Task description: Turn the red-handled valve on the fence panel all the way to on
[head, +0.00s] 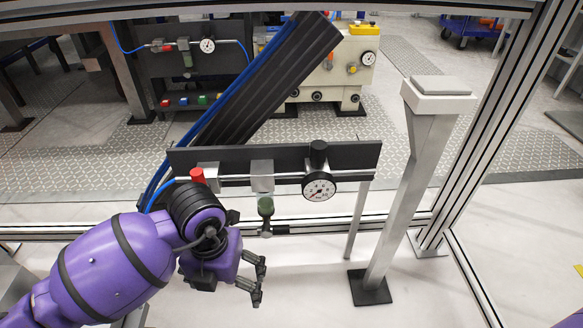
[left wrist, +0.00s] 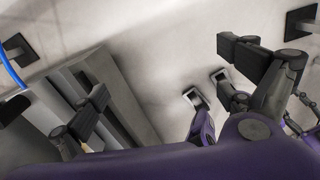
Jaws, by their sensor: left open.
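The fence panel (head: 345,156) is a dark horizontal plate in the middle of the head view. The red valve handle (head: 197,175) is a small red knob at its left end, beside a silver block. My left gripper (head: 258,280) is open and empty, below the panel and to the right of the red handle, clearly apart from it. The valve does not show clearly in that view.
The panel also carries a pressure gauge (head: 319,187) and a green-topped fitting (head: 266,207) just above my left gripper. A light post (head: 408,190) stands to the right. Aluminium frame bars (head: 395,222) cross behind. A blue hose runs near the red handle.

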